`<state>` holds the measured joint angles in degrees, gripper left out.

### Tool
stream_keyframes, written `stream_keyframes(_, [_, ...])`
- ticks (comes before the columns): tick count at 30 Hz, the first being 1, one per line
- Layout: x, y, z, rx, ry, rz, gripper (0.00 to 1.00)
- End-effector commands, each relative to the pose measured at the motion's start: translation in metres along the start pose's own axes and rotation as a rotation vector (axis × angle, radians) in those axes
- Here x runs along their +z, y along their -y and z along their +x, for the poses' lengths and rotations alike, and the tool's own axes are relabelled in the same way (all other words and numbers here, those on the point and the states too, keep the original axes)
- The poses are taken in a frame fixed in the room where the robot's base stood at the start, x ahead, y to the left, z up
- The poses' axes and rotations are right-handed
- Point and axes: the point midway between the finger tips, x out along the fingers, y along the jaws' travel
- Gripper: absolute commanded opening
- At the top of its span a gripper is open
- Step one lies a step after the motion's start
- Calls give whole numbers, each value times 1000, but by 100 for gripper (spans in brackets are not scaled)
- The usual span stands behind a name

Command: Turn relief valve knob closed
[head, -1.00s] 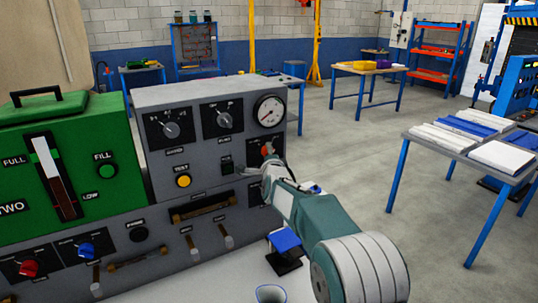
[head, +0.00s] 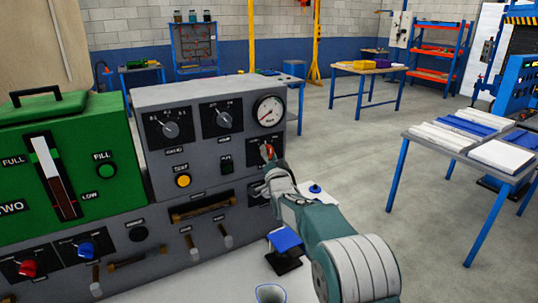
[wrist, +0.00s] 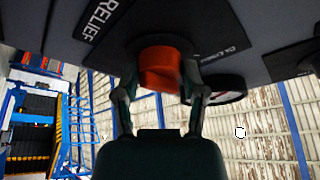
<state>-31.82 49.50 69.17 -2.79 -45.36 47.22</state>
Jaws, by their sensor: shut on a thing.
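The relief valve knob is red-orange and sits on a black plate low on the right of the grey panel, below the gauge. In the head view the knob (head: 268,152) shows just above my gripper (head: 270,170). In the wrist view the knob (wrist: 160,67) is between the two fingers of my gripper (wrist: 160,88), which are shut on its sides. The label "RELIEF" (wrist: 100,18) is readable beside it, and a second label (wrist: 225,52) on the other side is partly cut off by the dark panel area.
The grey panel (head: 205,95) carries a pressure gauge (head: 269,111), two selector dials and a yellow button (head: 182,180). A green unit (head: 70,150) stands to its left. A white bench top with a blue item (head: 285,240) lies below my arm.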

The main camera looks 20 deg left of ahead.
Motion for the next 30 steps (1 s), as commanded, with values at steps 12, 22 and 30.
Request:
stream_keyframes(12, [7,-8,-2,-141,16,-361,7])
stream_keyframes(22, [7,-10,-2,-233,18,-580,7])
stream_keyframes(30, [7,-10,-2,-271,20,-673,7])
